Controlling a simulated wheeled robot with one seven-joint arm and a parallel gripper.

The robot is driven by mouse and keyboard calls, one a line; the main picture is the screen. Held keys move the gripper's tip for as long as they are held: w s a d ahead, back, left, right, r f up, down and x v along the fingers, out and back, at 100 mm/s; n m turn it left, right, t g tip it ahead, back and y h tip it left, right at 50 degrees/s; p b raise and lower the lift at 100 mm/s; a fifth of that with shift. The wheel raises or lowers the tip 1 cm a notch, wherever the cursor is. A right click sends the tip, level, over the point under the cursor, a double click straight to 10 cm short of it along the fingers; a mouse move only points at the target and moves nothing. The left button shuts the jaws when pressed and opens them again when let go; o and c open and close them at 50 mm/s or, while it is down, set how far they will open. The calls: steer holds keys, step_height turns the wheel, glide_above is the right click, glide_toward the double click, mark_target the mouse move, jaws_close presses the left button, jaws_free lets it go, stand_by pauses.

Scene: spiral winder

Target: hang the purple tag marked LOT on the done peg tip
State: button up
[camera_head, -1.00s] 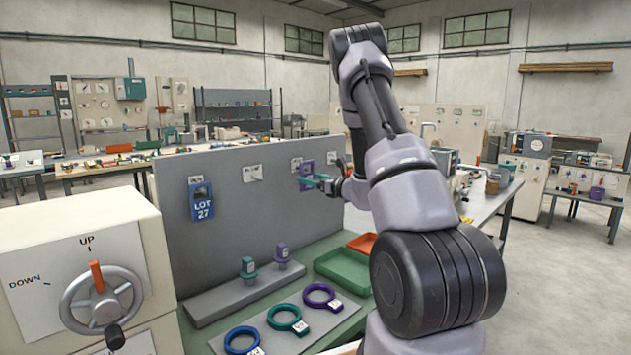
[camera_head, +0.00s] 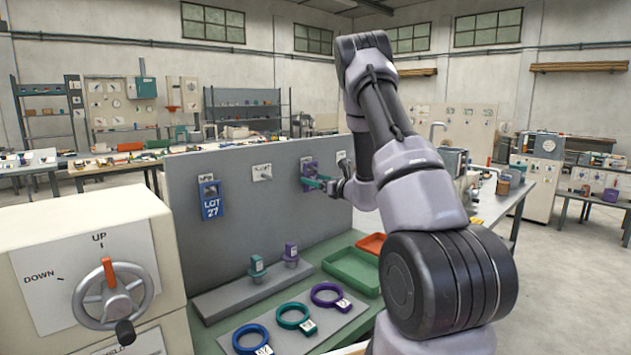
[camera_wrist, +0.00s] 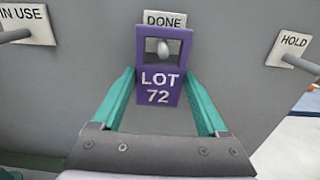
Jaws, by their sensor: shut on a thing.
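The purple tag marked LOT 72 (camera_wrist: 159,90) is upright between the teal fingers of my gripper (camera_wrist: 160,76) in the wrist view, and the gripper is shut on it. The light rounded tip of the done peg (camera_wrist: 163,48) shows in the tag's upper window, under the DONE label (camera_wrist: 165,19). I cannot tell how far the peg passes through the window. In the head view my gripper (camera_head: 318,183) holds the purple tag (camera_head: 309,168) at the grey board; my arm comes in from the right.
The IN USE peg (camera_wrist: 16,35) is left and the HOLD peg (camera_wrist: 300,64) right. A blue LOT 27 tag (camera_head: 211,200) hangs farther left on the board (camera_head: 232,235). Below are several rings, two small upright pieces, a green tray (camera_head: 352,270) and a handwheel (camera_head: 112,294).

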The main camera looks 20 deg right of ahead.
steer(key=o, duration=1.3)
steer(key=shift+c, duration=0.2)
steer(key=v, duration=1.1)
steer(key=s+a+r+n+g+y, duration=0.3)
steer(key=s+a+r+n+g, duration=0.3)
steer(key=a, duration=0.4)
steer(key=s+a+r+n+g+y, duration=0.3)
steer(key=s+a+r+n+g, duration=0.2)
steer(key=s+a+r+n, duration=0.35)
steer(key=s+a+n+g+h, duration=0.35)
steer(key=s+n, duration=0.35)
steer(key=s, duration=0.3)
steer(key=s+d+r+n+t+h, duration=0.4)
steer(key=s+d+n+t+h, duration=0.1)
steer(key=s+d+n+h, duration=0.1)
steer(key=shift+s+d+r+h, duration=0.2)
steer(key=shift+s+d+h, duration=0.1)
steer(key=shift+s+h, duration=0.4)
